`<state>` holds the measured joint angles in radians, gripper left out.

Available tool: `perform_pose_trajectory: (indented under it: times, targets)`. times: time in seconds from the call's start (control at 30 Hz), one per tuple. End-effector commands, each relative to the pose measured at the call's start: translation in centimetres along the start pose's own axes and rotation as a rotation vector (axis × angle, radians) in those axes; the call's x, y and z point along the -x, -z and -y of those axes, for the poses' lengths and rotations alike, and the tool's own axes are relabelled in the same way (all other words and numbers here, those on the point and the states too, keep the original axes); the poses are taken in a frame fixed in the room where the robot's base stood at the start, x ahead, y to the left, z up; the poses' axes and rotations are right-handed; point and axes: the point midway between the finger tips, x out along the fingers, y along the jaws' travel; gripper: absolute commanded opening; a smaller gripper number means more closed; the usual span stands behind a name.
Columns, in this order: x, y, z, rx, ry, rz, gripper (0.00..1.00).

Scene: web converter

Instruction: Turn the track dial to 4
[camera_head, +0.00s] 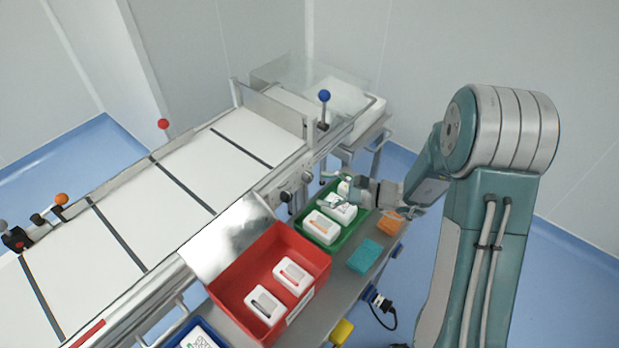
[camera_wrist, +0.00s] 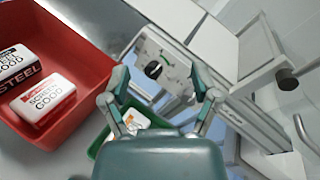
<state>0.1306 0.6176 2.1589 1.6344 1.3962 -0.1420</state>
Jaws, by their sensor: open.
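In the wrist view, a black dial (camera_wrist: 153,69) sits on a pale panel (camera_wrist: 171,52) with a green mark beside it. Its numbers are too small to read, and I cannot tell its setting. In the head view, two dark round knobs show on the conveyor's side, a nearer one (camera_head: 285,196) and a farther one (camera_head: 307,177); I cannot tell which is the track dial. My gripper (camera_head: 340,192) is over the green tray, to the right of the knobs. In the wrist view its fingers (camera_wrist: 160,86) are spread, apart from the dial, with nothing between them.
A red bin (camera_head: 318,262) with white packs and a green tray (camera_head: 305,237) with white packs stand on the front shelf. A teal block (camera_head: 365,256) and an orange block (camera_head: 389,222) lie beside them. A blue-knobbed lever (camera_head: 324,97) rises from the conveyor's far end.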

Motion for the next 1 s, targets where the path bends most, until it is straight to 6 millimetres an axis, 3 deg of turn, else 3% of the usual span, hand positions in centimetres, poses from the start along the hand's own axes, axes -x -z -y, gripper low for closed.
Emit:
perform_pose_trajectory:
  times: [0.03,0.2,0.37,0.57,1.0]
  targets:
    - [-0.1,2.2,0.1,-0.058,0.064,0.003,0.79]
    - [0.4,8.4,0.6,-0.192,0.276,-0.002,0.79]
    - [1.1,12.0,0.4,-0.259,0.401,-0.019,0.79]
    - [0.7,13.0,0.7,-0.273,0.435,-0.025,0.79]
    - [-6.2,13.5,3.7,-0.272,0.431,-0.024,0.79]
